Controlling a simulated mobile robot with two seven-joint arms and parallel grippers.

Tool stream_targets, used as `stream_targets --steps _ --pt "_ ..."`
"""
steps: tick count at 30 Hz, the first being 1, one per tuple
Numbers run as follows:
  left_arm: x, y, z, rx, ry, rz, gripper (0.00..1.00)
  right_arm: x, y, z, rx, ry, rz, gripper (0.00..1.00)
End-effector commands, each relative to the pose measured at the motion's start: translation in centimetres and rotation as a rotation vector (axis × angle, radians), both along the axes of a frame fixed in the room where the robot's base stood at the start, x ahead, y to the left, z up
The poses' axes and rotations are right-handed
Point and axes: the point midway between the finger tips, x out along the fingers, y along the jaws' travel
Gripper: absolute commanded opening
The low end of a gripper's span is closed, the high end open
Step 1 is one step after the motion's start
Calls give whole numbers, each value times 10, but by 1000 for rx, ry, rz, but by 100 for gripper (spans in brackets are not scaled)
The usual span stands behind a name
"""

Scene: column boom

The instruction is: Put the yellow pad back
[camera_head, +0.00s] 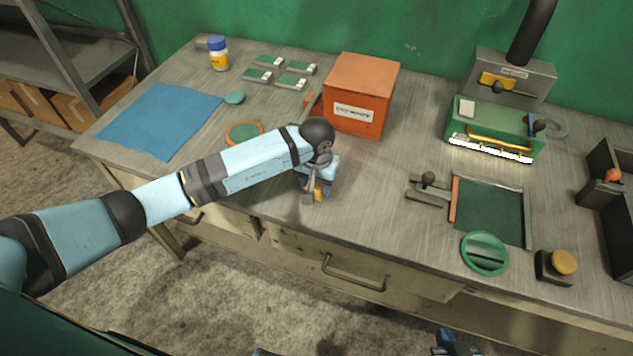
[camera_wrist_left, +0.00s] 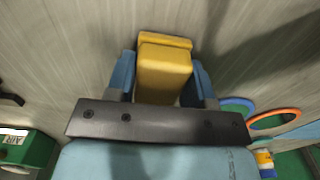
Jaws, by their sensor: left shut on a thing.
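The yellow pad (camera_wrist_left: 164,72) is a small block held between the two blue fingers of my left gripper (camera_wrist_left: 164,85) in the left wrist view. In the head view my left gripper (camera_head: 316,188) hangs over the front part of the bench, in front of the orange box. Only a little of the pad (camera_head: 321,192) shows there, below the fingers. I cannot tell whether the pad touches the bench top. A small part of my right gripper (camera_head: 452,343) shows at the bottom edge; its fingers are not clear.
An orange box (camera_head: 362,95), a blue mat (camera_head: 160,120) and several small green boards stand left and back. On the right are a green machine (camera_head: 495,130), a dark green tray (camera_head: 488,213), a green ring (camera_head: 484,254) and a yellow-topped button box (camera_head: 556,266). The bench's middle is clear.

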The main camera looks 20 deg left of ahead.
Motion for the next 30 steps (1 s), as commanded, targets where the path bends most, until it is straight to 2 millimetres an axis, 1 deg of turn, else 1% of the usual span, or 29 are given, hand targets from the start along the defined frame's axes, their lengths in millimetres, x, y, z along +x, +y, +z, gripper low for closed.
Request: stream_targets --steps 3,6,7,10,18,21,22,26,30 --pt "0 0 -1 0 0 0 29 0 0 0 1 -1 1 0" --pt "0 0 -5 1 0 -1 29 0 1 -5 2 1 1 0" --pt "0 0 -5 1 0 -1 50 0 1 -5 2 3 1 0" --pt "0 0 -3 0 1 -1 73 -1 1 -4 1 6 1 0" --pt "0 0 -2 0 1 0 74 -1 1 -4 1 6 1 0" --pt "0 0 3 -1 1 0 74 -1 1 1 0 6 1 0" --pt "0 0 5 0 -1 0 74 -1 1 -2 0 5 2 0" --pt "1 1 26 2 -5 -2 74 -1 1 -6 0 3 2 0" --pt "1 1 57 2 -5 -3 74 -1 1 -12 0 5 1 0"
